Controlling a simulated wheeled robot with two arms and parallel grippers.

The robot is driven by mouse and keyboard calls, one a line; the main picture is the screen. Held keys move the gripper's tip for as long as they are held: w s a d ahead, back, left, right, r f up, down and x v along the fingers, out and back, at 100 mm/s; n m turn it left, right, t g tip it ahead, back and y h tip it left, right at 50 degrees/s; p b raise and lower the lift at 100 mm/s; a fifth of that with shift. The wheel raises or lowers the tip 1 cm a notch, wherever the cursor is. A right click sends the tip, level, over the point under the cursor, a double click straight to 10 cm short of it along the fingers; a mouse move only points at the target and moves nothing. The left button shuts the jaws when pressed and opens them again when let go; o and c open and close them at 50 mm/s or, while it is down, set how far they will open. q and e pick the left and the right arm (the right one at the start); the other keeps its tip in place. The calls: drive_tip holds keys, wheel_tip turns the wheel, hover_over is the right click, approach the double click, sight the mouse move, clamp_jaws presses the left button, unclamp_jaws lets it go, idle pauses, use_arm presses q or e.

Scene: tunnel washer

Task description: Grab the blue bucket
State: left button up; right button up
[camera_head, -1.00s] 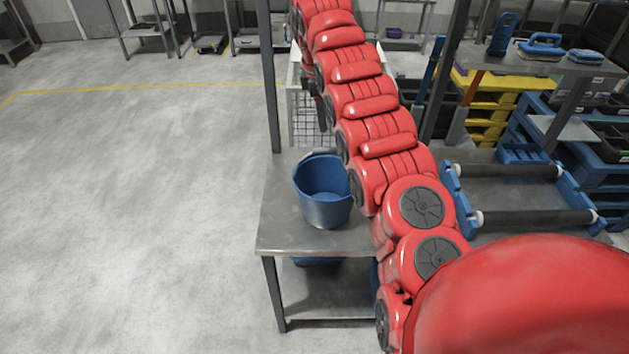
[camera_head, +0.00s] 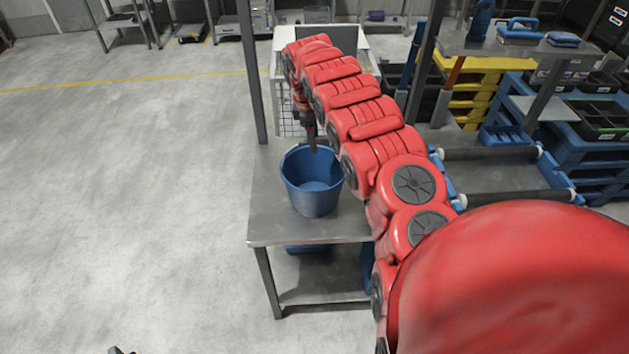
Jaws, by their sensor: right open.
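The blue bucket (camera_head: 312,200) stands upright on the metal table (camera_head: 262,215), and its inside looks empty. My red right arm reaches out past the right side of the bucket and bends back down at its far end. My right gripper (camera_head: 312,143) points down at the bucket's far rim and is open with nothing held. From this angle I cannot tell whether its fingers touch the rim or straddle it. Only a small dark tip of what looks like my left gripper (camera_head: 120,350) shows at the bottom edge.
A white wire-sided cart (camera_head: 286,110) stands behind the table. A metal post (camera_head: 252,70) rises at the table's back left. Rollers (camera_head: 490,152) and blue crates (camera_head: 575,150) are on the right. A lower shelf (camera_head: 325,285) lies under the table. The floor on the left is clear.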

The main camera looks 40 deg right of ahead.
drive_tip(key=shift+f+p, duration=0.55)
drive_tip(key=shift+p, duration=0.1)
drive_tip(key=f, duration=0.2)
drive_tip(key=f+p, duration=0.1)
drive_tip(key=shift+w+d+f, duration=0.15)
drive_tip(key=shift+d+f, duration=0.2)
drive_tip(key=shift+f, duration=0.05)
clamp_jaws()
idle(0.7)
